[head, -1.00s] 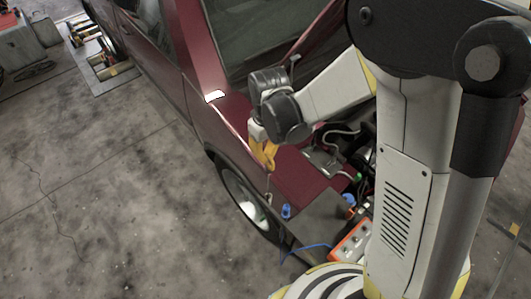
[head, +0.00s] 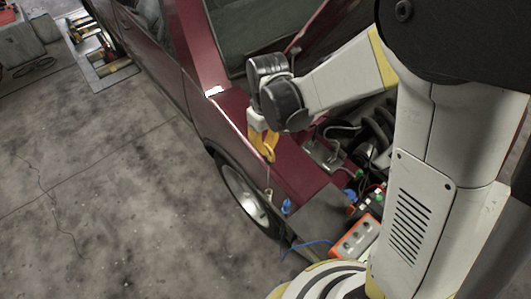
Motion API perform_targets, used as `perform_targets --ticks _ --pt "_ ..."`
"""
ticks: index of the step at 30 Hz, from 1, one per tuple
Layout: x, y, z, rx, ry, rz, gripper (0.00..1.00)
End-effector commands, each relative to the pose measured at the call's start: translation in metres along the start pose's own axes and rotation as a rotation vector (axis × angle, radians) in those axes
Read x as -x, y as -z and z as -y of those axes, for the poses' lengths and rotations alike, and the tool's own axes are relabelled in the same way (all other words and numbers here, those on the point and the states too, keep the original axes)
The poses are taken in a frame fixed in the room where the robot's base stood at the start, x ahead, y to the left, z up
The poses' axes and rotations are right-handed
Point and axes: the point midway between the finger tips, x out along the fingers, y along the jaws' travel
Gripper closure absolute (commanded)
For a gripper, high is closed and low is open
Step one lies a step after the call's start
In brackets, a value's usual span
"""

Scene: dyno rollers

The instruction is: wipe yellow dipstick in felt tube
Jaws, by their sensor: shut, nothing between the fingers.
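My gripper (head: 268,154), with yellow fingers, hangs above the front fender of the dark red car, beside the open engine bay. Its fingers look closed, with nothing seen between them. A small, thin, pale upright piece (head: 268,192) shows just below the fingertips; I cannot tell whether it is the yellow dipstick. A small blue item (head: 286,206) stands to its lower right. I cannot make out a felt tube, and the dipstick is not clearly identifiable.
The dark red car (head: 226,122) fills the middle, with hoses and parts in its engine bay (head: 335,145). An orange-edged box (head: 356,238) with a blue cable sits near my base. Rollers (head: 101,52) lie at upper left. The concrete floor at left is clear.

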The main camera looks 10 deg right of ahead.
Motion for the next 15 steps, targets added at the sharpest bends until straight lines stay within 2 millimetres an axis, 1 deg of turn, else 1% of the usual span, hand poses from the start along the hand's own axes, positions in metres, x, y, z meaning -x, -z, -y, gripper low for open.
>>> perform_targets --ticks 1,3,10,15 --pt "0.011 -0.001 0.001 0.000 -0.002 0.000 1.00" --pt "0.020 -0.001 0.001 0.000 -0.004 0.000 1.00" --pt "0.035 -0.001 0.001 0.000 -0.005 0.000 1.00" --pt "0.053 -0.001 0.002 0.000 -0.005 0.000 1.00"
